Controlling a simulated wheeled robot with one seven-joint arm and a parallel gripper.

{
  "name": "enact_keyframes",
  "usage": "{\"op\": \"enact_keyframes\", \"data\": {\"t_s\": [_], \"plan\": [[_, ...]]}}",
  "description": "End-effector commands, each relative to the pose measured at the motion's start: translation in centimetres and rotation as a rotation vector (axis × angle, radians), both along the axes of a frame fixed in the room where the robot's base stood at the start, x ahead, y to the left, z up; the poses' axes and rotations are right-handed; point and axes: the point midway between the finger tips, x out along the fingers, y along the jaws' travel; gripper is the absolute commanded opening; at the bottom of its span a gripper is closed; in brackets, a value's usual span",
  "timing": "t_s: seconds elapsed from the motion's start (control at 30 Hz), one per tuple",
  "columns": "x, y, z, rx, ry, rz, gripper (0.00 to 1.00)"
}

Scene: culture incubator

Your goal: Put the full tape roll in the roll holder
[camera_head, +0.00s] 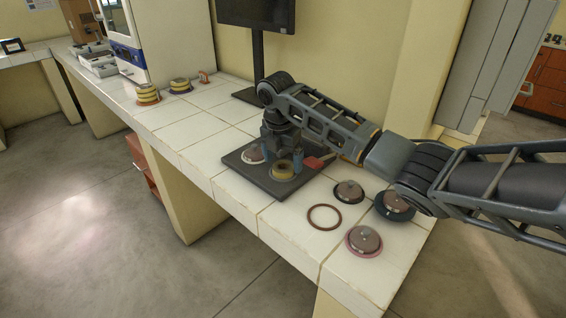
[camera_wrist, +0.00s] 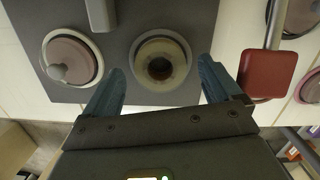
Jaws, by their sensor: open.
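A pale yellow tape roll (camera_head: 283,171) with a dark centre hole sits on a dark flat board (camera_head: 238,163) on the white tiled bench. It also shows in the wrist view (camera_wrist: 177,49), within a pale round rim. My gripper (camera_head: 283,162) points down over the board. Its two blue fingers are spread and empty, one to each side of the roll in the wrist view (camera_wrist: 160,68). I cannot tell how far the fingertips are above the board. No part is clearly recognisable as the roll holder.
A knobbed pinkish disc (camera_wrist: 75,52) stands on the board beside the roll. A red pad (camera_wrist: 269,73) on a grey bar is close to the right finger. A brown ring (camera_head: 324,206) and several lidded discs lie right of the board. Yellow-and-dark stacks (camera_head: 148,94) stand far left.

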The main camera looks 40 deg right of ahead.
Motion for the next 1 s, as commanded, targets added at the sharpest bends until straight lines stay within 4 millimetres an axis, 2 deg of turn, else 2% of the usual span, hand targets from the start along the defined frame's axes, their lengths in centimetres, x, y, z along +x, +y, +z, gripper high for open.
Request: {"op": "enact_keyframes", "data": {"t_s": [0.3,0.5,0.7,0.93,1.0], "plan": [[-0.1,0.8,6.2,0.0,-0.004,0.002,0.91],[-0.2,1.1,9.5,-0.001,-0.002,0.001,0.91],[-0.3,1.3,10.7,-0.001,-0.001,0.0,0.91],[-0.3,1.4,10.7,0.002,-0.001,0.0,0.91],[-0.1,2.1,10.1,0.014,-0.015,-0.002,0.91]]}}
